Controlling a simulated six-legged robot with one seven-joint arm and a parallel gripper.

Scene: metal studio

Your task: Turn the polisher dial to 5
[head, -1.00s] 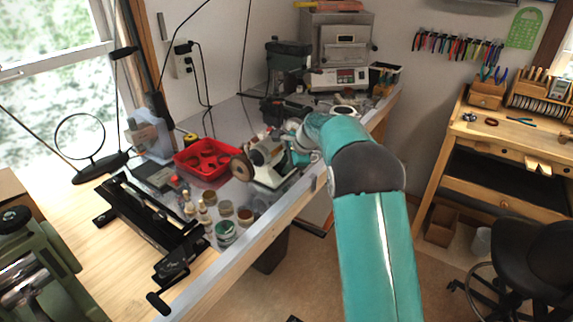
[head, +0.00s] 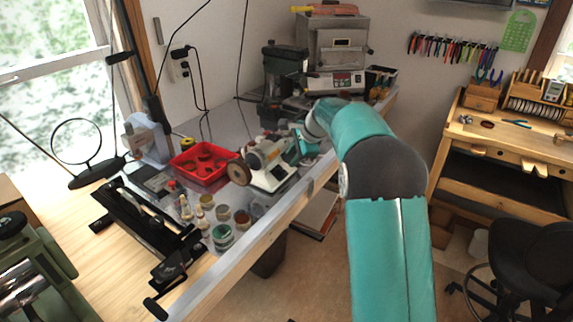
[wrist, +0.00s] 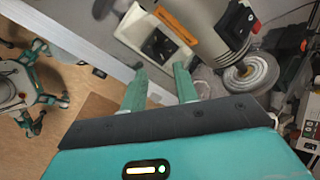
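The polisher (head: 268,163) stands on the grey bench top in the head view, cream and grey with a brown wheel at its left end. In the wrist view the polisher's pale base (wrist: 128,27) carries a dark square panel with a black dial (wrist: 158,44). The dial's number marks are too small to read. My gripper (wrist: 160,84) has two green fingers spread apart with nothing between them. The fingertips point toward the dial panel and appear short of it. In the head view my arm reaches the right side of the polisher, and the dial cannot be made out.
A red tray (head: 203,163) and several small jars (head: 222,236) sit left of the polisher. A green machine (head: 284,75) and a grey oven (head: 335,55) stand behind. In the wrist view, a pale polishing wheel (wrist: 250,74) is right of the fingers. The bench's front edge runs close by.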

